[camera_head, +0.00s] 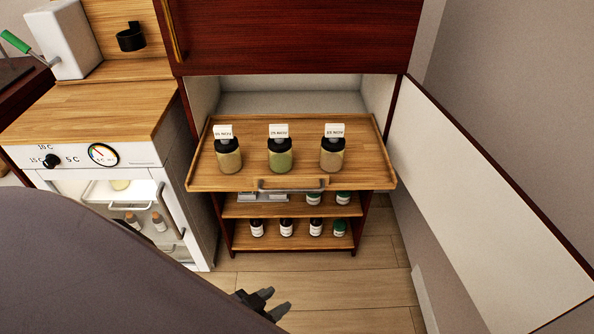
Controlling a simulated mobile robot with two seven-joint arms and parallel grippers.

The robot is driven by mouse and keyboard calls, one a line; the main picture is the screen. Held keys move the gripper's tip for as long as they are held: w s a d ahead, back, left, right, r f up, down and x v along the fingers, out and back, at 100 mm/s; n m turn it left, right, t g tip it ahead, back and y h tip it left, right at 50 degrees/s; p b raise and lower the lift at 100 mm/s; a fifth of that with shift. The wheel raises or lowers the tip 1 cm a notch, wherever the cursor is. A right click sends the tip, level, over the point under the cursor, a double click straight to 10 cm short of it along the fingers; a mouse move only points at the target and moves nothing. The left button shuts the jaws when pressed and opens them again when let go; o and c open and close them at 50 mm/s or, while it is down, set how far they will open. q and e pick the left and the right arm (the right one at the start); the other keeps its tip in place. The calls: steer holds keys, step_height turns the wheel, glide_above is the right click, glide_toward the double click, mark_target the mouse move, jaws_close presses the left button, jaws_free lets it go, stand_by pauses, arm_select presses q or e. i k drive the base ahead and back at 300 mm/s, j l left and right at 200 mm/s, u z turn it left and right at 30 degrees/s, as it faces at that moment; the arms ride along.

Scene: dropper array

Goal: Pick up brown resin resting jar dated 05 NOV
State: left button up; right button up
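Three glass jars with black lids and white date cards stand upright in a row on a pulled-out wooden tray (345,182). The left jar (229,158) holds tan-brown contents; its small card seems to read 05 NOV. The middle jar (280,160) holds green contents, and its card seems to read 25 NOV. The right jar (332,158) is tan-brown, and its card seems to read 15 NOV. My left gripper (275,301) is low at the bottom, in front of and below the tray, apart from the jars. Its dark fingers are spread and empty. My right gripper is out of view.
A metal handle (292,185) runs along the tray's front edge. Shelves below hold several small bottles (286,228). A white cabinet door (480,185) stands open at the right. A white fridge with a dial (103,155) is at the left. Wooden floor (365,290) lies clear in front.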

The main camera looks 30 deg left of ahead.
mark_target(228, 151)
steer(key=u, duration=1.05)
